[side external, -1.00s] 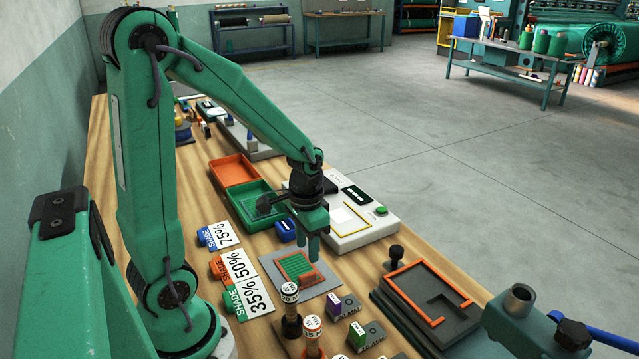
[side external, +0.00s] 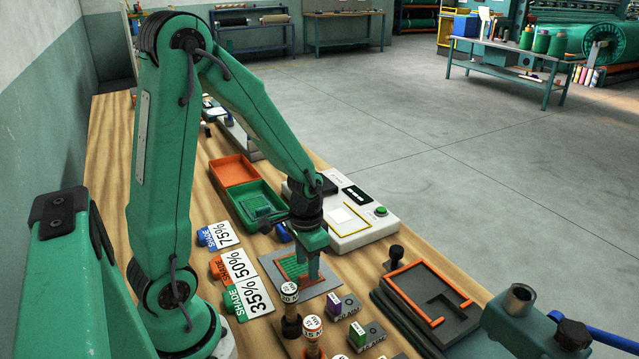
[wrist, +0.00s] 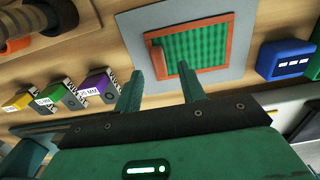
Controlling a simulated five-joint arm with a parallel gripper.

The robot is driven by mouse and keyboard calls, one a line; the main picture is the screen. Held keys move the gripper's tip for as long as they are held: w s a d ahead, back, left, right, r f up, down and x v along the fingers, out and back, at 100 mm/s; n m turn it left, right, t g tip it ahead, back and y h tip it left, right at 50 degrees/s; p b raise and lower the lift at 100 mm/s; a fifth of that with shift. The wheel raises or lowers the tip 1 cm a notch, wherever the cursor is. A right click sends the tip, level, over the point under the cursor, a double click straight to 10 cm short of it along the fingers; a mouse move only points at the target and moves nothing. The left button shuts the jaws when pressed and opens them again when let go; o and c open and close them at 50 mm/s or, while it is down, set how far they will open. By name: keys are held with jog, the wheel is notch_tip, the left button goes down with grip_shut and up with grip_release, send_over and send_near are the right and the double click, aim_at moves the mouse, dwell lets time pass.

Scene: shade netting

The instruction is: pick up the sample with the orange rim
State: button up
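The sample is a square of green netting with an orange rim (side external: 289,266). It lies on a grey plate (side external: 327,277) on the wooden bench. In the wrist view the sample (wrist: 205,42) shows ahead of the fingers, with a raised orange tab (wrist: 158,61) at its near left corner. My gripper (side external: 307,271) points down over the sample and partly hides it in the side view. In the wrist view its fingers (wrist: 160,70) are apart, with the orange tab between their tips and nothing gripped. I cannot tell whether the fingertips touch the sample.
Shade cards (side external: 249,299) stand left of the plate. Two upright rolls with white tops (side external: 312,328) and small labelled blocks (side external: 367,335) are in front. A white device (side external: 345,226), an orange tray (side external: 233,170) and a green tray (side external: 245,217) are behind. A blue block (wrist: 285,60) is close by.

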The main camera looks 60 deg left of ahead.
jog(key=shift+f, duration=1.45)
grip_shut()
